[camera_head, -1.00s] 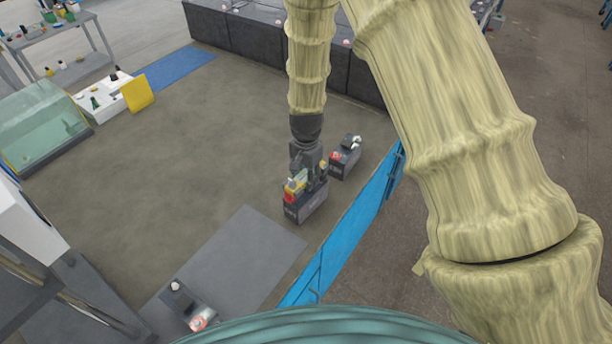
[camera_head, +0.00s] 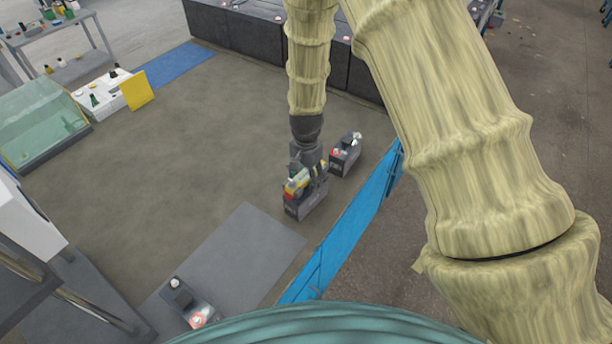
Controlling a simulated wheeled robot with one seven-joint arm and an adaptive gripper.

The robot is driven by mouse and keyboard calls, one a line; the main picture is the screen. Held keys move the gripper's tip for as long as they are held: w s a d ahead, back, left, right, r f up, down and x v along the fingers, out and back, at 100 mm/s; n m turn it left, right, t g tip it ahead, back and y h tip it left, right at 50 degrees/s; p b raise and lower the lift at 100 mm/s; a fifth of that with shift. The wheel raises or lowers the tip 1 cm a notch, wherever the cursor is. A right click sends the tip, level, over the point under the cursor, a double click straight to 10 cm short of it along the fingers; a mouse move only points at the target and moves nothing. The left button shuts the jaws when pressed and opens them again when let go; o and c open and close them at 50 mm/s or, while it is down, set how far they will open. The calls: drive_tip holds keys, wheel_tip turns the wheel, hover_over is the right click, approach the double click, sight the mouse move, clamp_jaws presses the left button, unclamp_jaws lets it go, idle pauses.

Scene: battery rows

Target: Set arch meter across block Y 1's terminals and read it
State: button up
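My gripper (camera_head: 304,166) points down over a dark grey block (camera_head: 304,207) in the middle of the floor area. A small yellow piece (camera_head: 298,184), possibly the arch meter, is at the fingers, just above or on the block's top. A red part shows beside it. The fingers are small and partly hidden, so I cannot tell whether they grip it. A second dark block (camera_head: 345,158) with a red terminal stands just behind and to the right. A third block (camera_head: 198,311) is at lower left. No block label or meter reading is legible.
A row of large dark blocks (camera_head: 240,37) stands along the back. A blue strip (camera_head: 345,233) borders the right. A glass tank (camera_head: 40,125), a white tray (camera_head: 99,92) and a yellow panel (camera_head: 137,90) are at left. The brown floor between is clear.

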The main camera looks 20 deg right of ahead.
sight(306, 174)
wheel_tip(306, 174, up, 12)
idle(0.8)
idle(0.5)
